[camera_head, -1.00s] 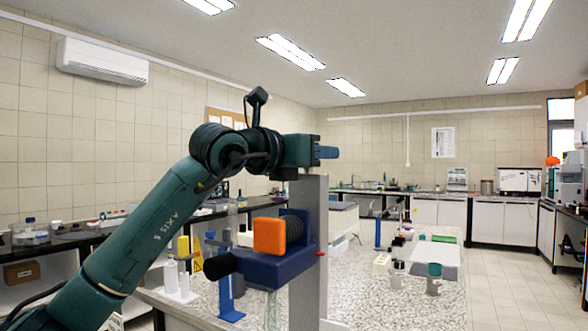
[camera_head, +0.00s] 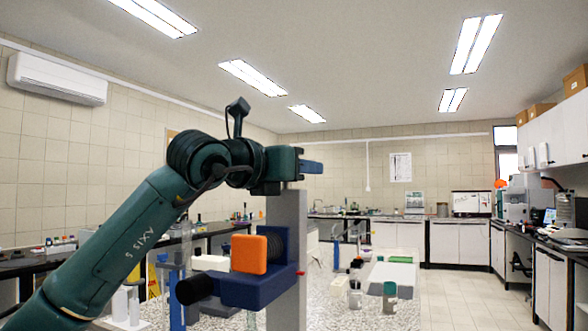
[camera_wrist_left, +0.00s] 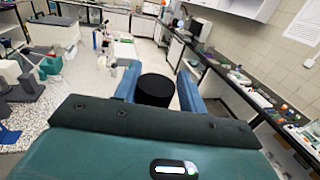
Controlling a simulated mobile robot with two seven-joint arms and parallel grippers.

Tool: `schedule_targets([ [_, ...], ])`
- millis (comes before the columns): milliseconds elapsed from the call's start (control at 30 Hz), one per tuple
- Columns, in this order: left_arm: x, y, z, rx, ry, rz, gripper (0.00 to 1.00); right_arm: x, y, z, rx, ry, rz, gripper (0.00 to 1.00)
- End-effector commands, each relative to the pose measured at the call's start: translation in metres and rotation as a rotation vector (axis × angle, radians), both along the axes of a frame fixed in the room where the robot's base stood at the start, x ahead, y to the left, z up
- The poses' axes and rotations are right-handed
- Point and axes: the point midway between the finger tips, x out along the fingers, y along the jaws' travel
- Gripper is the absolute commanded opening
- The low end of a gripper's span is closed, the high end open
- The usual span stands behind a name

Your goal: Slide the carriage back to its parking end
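A tall grey upright (camera_head: 289,223) stands in front of the bench in the head view. A blue carriage-like block (camera_head: 262,288) sits against it, with an orange square part (camera_head: 249,254), a dark ribbed cylinder behind that and a black round knob (camera_head: 193,289) at its left end. My left gripper (camera_head: 313,167) is just above the upright's top and points right. In the left wrist view its two blue fingers (camera_wrist_left: 158,72) stand apart on either side of a short black cylinder (camera_wrist_left: 154,92). I cannot tell whether they press on it. My right gripper is out of view.
The speckled bench (camera_head: 340,310) runs behind the upright. A grey-green jar (camera_head: 389,292) and a light tray (camera_head: 392,276) stand on it. A blue stand (camera_head: 176,290) is left of the block. Open tiled floor (camera_head: 455,290) lies to the right.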

Motion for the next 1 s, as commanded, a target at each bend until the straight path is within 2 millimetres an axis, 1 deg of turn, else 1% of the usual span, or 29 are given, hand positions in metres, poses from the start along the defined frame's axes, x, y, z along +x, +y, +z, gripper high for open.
schedule_targets([
  [33, 0.0, 0.0, 0.0, 0.0, 0.0, 0.0, 0.45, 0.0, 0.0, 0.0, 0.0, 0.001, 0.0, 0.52],
  [100, 0.0, 0.0, 0.0, 0.0, 0.0, 0.0, 0.51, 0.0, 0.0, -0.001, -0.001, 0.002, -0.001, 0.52],
  [133, 0.0, 0.0, 0.0, -0.001, -0.001, 0.001, 0.52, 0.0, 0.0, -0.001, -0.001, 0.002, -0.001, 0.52],
  [367, 0.0, 0.002, 0.0, 0.0, -0.002, 0.003, 0.52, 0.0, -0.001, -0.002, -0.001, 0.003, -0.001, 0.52],
  [467, -0.005, 0.007, -0.001, -0.002, -0.002, 0.004, 0.52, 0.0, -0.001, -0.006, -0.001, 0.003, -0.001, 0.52],
  [567, -0.017, 0.016, -0.002, -0.001, -0.005, 0.004, 0.52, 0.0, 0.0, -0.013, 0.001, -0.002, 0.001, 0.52],
  [700, -0.042, 0.035, -0.004, -0.001, -0.007, 0.004, 0.52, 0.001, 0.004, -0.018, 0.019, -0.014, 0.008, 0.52],
  [800, -0.06, 0.049, -0.003, 0.0, -0.007, 0.004, 0.52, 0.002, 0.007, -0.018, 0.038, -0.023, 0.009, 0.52],
  [1000, -0.09, 0.071, -0.001, -0.001, -0.004, 0.003, 0.52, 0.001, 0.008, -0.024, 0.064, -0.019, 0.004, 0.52],
])
